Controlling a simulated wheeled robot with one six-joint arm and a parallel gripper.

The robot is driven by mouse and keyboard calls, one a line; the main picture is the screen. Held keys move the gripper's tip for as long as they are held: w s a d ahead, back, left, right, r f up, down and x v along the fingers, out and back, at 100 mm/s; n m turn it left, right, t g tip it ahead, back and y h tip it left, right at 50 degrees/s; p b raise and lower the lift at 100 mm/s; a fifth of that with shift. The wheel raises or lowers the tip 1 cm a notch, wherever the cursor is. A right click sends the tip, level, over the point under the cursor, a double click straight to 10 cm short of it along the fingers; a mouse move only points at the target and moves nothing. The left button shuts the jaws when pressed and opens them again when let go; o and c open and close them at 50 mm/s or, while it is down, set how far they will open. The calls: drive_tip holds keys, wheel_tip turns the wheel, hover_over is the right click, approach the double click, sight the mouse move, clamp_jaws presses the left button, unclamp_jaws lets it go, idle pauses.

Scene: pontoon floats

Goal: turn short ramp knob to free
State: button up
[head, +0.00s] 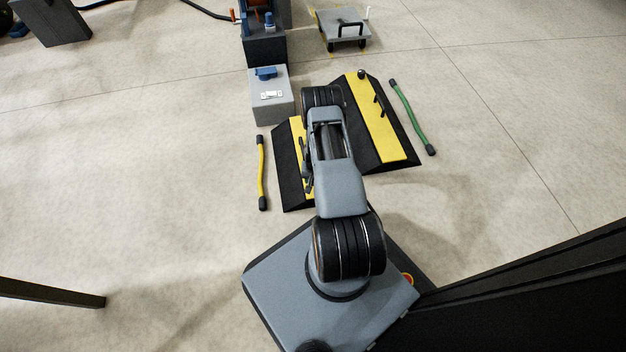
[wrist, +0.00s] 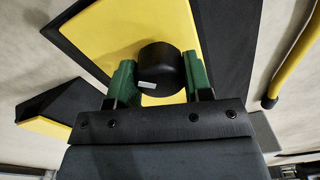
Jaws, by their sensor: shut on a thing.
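In the wrist view, a round black knob (wrist: 158,52) with a short white mark stands on a yellow panel (wrist: 130,30). The mark lies nearly level across the picture, left of the knob's middle. My gripper (wrist: 160,75) has its two green fingers on either side of the knob and is shut on it. In the head view, the short ramp (head: 285,172), black with a yellow strip, lies at the left, partly under my arm. My arm hides the gripper and the held knob there. Which stop the mark faces cannot be told.
A longer black and yellow ramp (head: 378,122) with a knob and handle lies to the right. A yellow bar (head: 262,172) lies left, a green bar (head: 412,117) right. A grey box (head: 270,98) stands behind; a low cart (head: 343,30) is farther back. Floor at left is clear.

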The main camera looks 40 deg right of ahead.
drive_tip(key=m, duration=0.5)
drive_tip(key=shift+m+b, duration=0.3)
drive_tip(key=shift+a+m, duration=0.1)
drive_tip(key=shift+m, duration=2)
drive_tip(key=o, duration=0.7)
drive_tip(key=shift+w, duration=0.1)
drive_tip(key=shift+o, duration=1.2)
wheel_tip(320, 180, up, 14)
drive_tip(key=p, duration=0.5)
drive_tip(key=shift+s+p, duration=0.2)
drive_tip(key=shift+p, duration=0.2)
drive_tip(key=shift+f, duration=0.1)
